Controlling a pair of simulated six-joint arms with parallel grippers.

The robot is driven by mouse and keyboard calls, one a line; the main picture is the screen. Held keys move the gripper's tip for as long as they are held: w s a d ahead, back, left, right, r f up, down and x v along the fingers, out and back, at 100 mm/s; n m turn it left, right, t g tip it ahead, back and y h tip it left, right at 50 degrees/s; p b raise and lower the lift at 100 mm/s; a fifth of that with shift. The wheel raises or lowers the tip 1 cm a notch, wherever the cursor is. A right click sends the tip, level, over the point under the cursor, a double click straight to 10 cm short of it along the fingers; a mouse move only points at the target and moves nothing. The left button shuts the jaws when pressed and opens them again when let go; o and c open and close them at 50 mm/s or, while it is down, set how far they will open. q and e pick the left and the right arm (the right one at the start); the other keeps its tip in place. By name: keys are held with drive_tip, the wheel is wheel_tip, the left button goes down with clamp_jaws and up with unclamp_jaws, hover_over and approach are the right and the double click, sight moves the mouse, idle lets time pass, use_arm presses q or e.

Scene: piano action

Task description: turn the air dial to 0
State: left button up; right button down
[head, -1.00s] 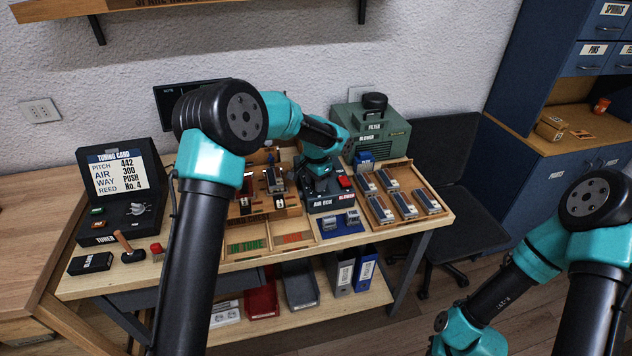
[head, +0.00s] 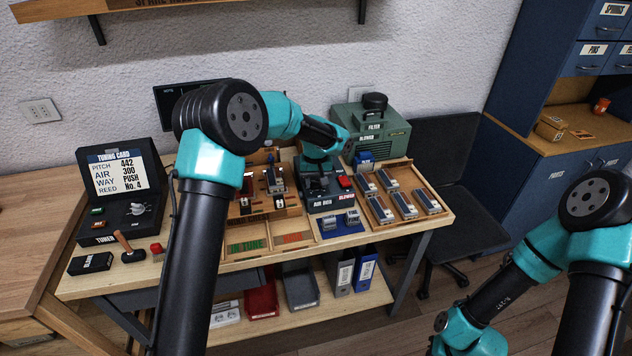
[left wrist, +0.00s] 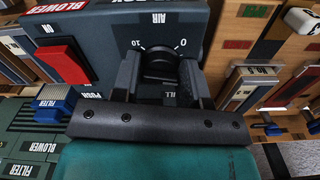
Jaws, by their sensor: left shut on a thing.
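The black air dial (left wrist: 160,66) sits on the grey face of the air box (head: 322,204). In the left wrist view its scale has a 10 mark on the left and a 0 mark (left wrist: 180,43) on the right, under the word AIR. My left gripper (left wrist: 158,76) reaches in from below and is shut on the dial, one finger on each side. In the head view my left gripper (head: 318,180) is over the air box and hides the dial. I cannot tell where the dial's pointer stands. My right arm is at the lower right, its gripper out of view.
A red blower switch (left wrist: 55,60) is close beside the dial on the same box. A wooden tray of reed blocks (head: 414,222) stands to the right, a green blower (head: 372,133) behind. A tuner (head: 119,205) stands at the far left of the bench.

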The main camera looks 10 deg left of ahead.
sight(316, 181)
use_arm(q)
drive_tip(key=n, duration=0.5)
drive_tip(key=shift+n, duration=0.3)
drive_tip(key=n, duration=0.5)
drive_tip(key=shift+n, duration=0.3)
drive_tip(key=o, duration=0.9)
wheel_tip(316, 181, up, 18)
drive_tip(key=shift+f, duration=0.25)
drive_tip(key=shift+f, duration=0.1)
